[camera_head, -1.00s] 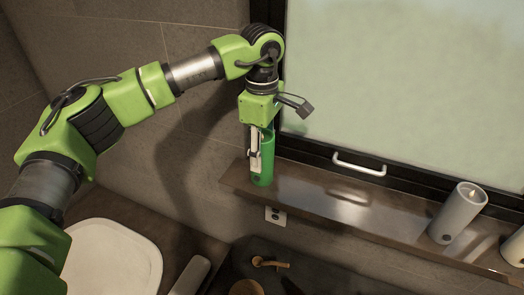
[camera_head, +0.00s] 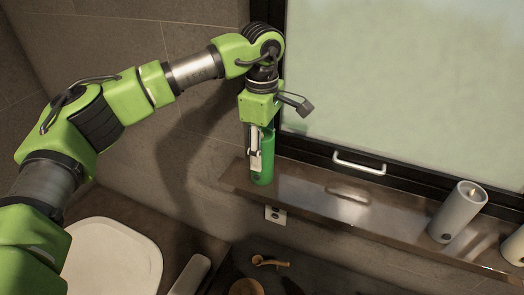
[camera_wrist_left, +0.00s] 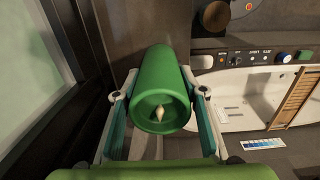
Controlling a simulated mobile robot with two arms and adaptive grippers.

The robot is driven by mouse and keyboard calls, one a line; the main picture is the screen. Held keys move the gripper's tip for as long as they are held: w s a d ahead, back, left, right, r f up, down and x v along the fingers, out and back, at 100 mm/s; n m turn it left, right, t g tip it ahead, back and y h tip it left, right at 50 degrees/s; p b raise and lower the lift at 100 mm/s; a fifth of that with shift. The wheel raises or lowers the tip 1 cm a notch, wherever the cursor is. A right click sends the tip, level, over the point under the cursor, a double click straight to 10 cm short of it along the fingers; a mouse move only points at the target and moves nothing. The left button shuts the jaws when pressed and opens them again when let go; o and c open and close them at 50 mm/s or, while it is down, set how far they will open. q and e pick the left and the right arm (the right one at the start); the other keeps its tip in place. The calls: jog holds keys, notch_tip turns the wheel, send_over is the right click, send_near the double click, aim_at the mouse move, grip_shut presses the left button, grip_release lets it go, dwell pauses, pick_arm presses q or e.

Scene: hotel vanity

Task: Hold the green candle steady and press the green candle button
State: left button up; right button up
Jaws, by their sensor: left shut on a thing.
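The green candle (camera_head: 268,147) is upright at the left end of the brown shelf (camera_head: 300,187). Its base appears to rest on the shelf. A small dark round spot (camera_head: 257,178), which looks like the button, shows low on its front. My left gripper (camera_head: 256,162) points down from above and is shut around the candle's sides. In the left wrist view the green candle (camera_wrist_left: 165,75) sits between the two fingers, with its hollow top and pale flame tip facing the camera. My right gripper is not in view.
A grey candle (camera_head: 458,212) stands farther right on the shelf, with a pale one (camera_head: 515,247) at the right edge. The shelf between is clear. A framed window (camera_head: 400,80) with a white handle (camera_head: 359,164) is behind. A wall socket (camera_head: 275,215) is below.

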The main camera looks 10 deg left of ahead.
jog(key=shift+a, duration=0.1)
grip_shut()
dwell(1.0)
